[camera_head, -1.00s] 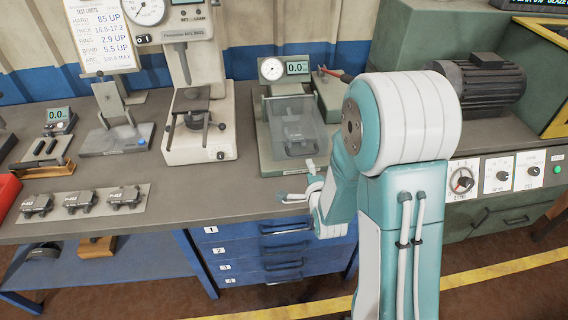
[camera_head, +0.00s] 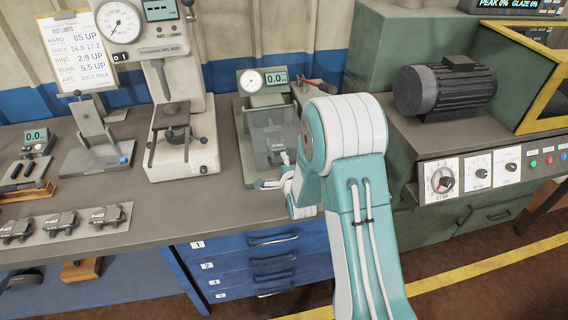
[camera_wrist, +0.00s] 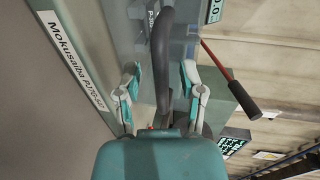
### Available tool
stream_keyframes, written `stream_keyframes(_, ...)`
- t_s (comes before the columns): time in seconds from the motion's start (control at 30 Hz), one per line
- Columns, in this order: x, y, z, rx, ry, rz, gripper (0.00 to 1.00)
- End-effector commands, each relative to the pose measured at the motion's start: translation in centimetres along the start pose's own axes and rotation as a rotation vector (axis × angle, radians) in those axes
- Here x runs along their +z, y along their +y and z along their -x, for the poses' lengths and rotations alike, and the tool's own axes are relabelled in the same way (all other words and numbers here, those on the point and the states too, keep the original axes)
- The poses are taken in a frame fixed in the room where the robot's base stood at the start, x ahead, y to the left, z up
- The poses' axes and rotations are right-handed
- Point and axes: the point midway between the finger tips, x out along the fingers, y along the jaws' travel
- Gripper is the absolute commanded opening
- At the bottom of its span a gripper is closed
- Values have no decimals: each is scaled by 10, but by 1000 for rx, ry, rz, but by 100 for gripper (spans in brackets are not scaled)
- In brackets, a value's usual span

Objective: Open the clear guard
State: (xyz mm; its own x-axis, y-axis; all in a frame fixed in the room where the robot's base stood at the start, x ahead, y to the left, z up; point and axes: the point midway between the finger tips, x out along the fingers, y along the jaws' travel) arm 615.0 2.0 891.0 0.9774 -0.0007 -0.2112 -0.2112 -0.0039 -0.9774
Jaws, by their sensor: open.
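The clear guard (camera_head: 272,132) is a see-through box-like cover on the front of a grey-green test stand (camera_head: 250,168). It stands down over the fixture, with a dark part showing through it. My gripper (camera_head: 274,171) is open at the guard's lower front edge, one finger in front of its lower right. In the wrist view my gripper (camera_wrist: 160,92) has its fingers spread either side of a dark curved bar (camera_wrist: 162,60). I cannot tell whether the bar is the guard's handle or whether either finger touches it. The bluish clear panel (camera_wrist: 128,32) shows beyond.
A red lever with a black grip (camera_wrist: 232,80) sits right of the guard; it also shows in the head view (camera_head: 318,84). A hardness tester (camera_head: 180,110) stands left. A green machine with a motor (camera_head: 445,88) stands right. Blue drawers (camera_head: 262,262) lie below the bench edge.

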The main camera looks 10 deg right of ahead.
Motion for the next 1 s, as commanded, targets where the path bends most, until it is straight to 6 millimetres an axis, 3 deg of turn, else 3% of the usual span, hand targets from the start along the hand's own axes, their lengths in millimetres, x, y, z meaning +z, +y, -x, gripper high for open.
stream_keyframes(0.2, 2, 0, 0, 0, 0, 3, 51)
stream_keyframes(0.23, 2, 0, 0, 0, 0, 3, 42)
stream_keyframes(0.3, 2, 0, 0, 0, 0, 3, 11)
stream_keyframes(0.33, 2, 0, 0, 0, 0, 3, 0)
stream_keyframes(1.0, 4, -11, 1, 37, -4, 5, 0)
